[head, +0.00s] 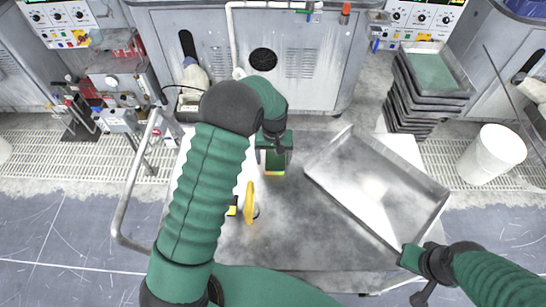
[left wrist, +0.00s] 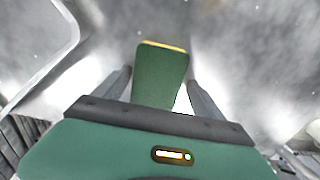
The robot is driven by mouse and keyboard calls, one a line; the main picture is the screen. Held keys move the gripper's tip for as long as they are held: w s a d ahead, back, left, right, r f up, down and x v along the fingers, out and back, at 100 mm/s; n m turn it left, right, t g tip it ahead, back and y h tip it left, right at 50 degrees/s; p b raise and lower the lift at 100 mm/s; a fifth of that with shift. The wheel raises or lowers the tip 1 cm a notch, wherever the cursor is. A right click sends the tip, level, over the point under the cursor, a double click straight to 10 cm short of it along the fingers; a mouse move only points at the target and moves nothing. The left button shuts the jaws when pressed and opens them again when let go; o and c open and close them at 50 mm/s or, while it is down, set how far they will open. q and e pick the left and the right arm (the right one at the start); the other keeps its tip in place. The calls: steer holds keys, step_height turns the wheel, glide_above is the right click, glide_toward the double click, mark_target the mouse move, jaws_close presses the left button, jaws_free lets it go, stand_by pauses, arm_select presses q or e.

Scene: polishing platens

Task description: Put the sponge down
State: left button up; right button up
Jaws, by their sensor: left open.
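The sponge (head: 275,164) is a green block with a yellow-orange edge, at the work table's (head: 290,235) far middle, left of the tray. It also shows in the left wrist view (left wrist: 160,75), between the two grey fingers. My left gripper (head: 274,152) is open around it, with a gap visible at least beside the right finger. Whether the sponge's underside rests on the table is hidden.
An empty grey metal tray (head: 375,185) lies at an angle on the table's right side. A yellow round-edged item (head: 250,203) stands left of the table's middle. Stacked trays (head: 430,75) and a white bucket (head: 492,153) are at the right. The near middle tabletop is clear.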

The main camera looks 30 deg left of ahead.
mark_target(275, 158)
arm_select(q)
steer(key=shift+w+d+r, duration=0.1)
steer(key=shift+d+r, duration=0.05)
steer(key=shift+d, duration=0.45)
steer(key=shift+d+r, duration=0.1)
steer(key=shift+r, duration=0.25)
step_height(275, 158, up, 12)
steer(key=shift+a+f, duration=0.2)
arm_select(e)
steer(key=shift+d+f, duration=0.15)
steer(key=shift+d, duration=0.4)
arm_select(q)
steer(key=shift+a, duration=0.2)
arm_select(e)
steer(key=shift+a, duration=0.2)
